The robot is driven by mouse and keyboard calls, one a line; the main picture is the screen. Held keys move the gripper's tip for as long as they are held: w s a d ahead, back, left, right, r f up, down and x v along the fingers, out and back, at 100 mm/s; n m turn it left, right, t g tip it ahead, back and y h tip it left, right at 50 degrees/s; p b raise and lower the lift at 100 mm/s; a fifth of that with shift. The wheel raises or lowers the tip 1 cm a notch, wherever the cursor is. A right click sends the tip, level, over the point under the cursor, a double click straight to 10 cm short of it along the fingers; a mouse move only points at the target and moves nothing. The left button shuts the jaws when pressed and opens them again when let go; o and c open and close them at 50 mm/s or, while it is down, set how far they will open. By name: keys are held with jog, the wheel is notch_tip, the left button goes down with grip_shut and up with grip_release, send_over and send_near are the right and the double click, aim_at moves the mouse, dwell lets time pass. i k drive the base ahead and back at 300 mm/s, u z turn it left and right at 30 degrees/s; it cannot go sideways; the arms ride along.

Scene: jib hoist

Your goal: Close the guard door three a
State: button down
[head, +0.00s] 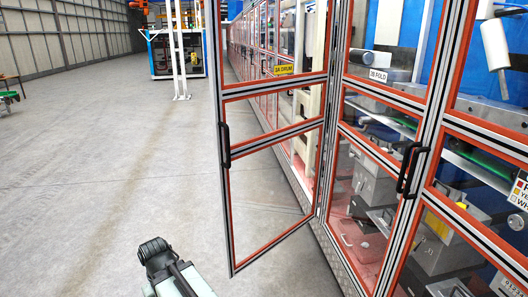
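A guard door (273,104) with a clear panel and an orange-edged metal frame stands swung out into the aisle. A yellow label (284,69), seemingly reading "3A DRUM", shows on or through its upper part. Its black handle (225,145) is on the free left edge, and its right edge meets the machine line. My gripper (152,249) is low in the picture, left of the door's bottom corner and apart from it. Its fingers are too small and dark to tell open from shut.
Right of the open door, shut guard panels carry a "3B FOLD" label (378,76) and black handles (408,169). Bare concrete floor (110,150) lies free to the left. A white post (180,60) and a blue-framed machine (160,55) stand farther back.

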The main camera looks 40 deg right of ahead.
aim_at(220, 94)
jog(key=z, duration=0.4)
jog(key=i, duration=1)
jog(key=u, duration=0.05)
